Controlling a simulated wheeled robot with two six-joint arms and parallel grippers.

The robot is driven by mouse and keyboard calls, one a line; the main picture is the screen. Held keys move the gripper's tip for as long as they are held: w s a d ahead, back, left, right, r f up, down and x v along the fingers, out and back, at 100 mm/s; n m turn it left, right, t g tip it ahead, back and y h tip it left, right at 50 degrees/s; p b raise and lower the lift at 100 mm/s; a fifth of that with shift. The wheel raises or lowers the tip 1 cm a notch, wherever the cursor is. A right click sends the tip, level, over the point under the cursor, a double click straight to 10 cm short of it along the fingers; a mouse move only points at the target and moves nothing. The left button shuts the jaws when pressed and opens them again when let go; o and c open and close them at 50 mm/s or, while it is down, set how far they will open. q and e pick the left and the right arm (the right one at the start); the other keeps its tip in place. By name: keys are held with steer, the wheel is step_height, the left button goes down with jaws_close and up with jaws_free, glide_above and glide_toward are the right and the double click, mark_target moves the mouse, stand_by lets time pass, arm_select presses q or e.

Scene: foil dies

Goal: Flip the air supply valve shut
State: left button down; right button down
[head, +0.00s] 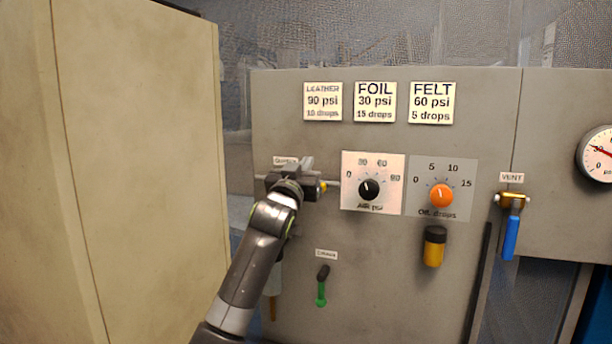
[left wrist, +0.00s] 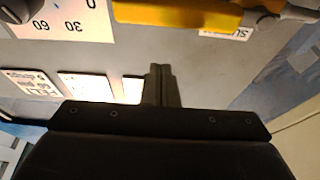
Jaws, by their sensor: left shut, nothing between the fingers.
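The air supply valve's yellow handle (left wrist: 180,12) lies level across the top of the left wrist view, which is upside down, with its grey metal pivot (left wrist: 270,10) at the right. In the head view only its yellow tip (head: 323,186) shows; my gripper hides the rest. Part of the supply label (head: 285,160) shows above it. My left gripper (head: 307,165) is at the valve. Its fingers (left wrist: 161,68) are shut and empty, on the label side of the handle, with a visible gap in the wrist picture. My right gripper is out of view.
The air dial (head: 369,189) and orange oil dial (head: 441,196) sit right of the valve. A blue-handled vent valve (head: 511,225) hangs farther right. A small green-handled valve (head: 321,291) is below. A tall beige cabinet (head: 140,170) stands at left.

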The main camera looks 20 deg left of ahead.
arm_select(q)
steer(key=f, duration=0.1)
steer(key=f+p, duration=0.1)
steer(key=f, duration=0.1)
steer(key=shift+w+f, duration=0.3)
steer(key=shift+f, duration=0.1)
steer(key=shift+f+p, duration=0.1)
steer(key=shift+p, duration=0.3)
steer(key=shift+w+a+f+m+g+h+b, duration=0.1)
steer(key=shift+a+f+m+g+h+b, duration=0.95)
steer(key=shift+f+m+b, duration=1.75)
steer(key=shift+s+a+f+m+g+h+b, duration=0.1)
steer(key=shift+a+f+m+g+h+b, duration=0.45)
steer(key=shift+a+m+h+b, duration=2.35)
steer(key=shift+w+d+f+m+g+y+b, duration=0.1)
steer(key=shift+d+f+m+g+y+b, duration=0.8)
steer(key=shift+m, duration=3.9)
steer(key=shift+a+f+b, duration=0.4)
steer(key=shift+f+b, duration=0.3)
steer(key=shift+f, duration=0.1)
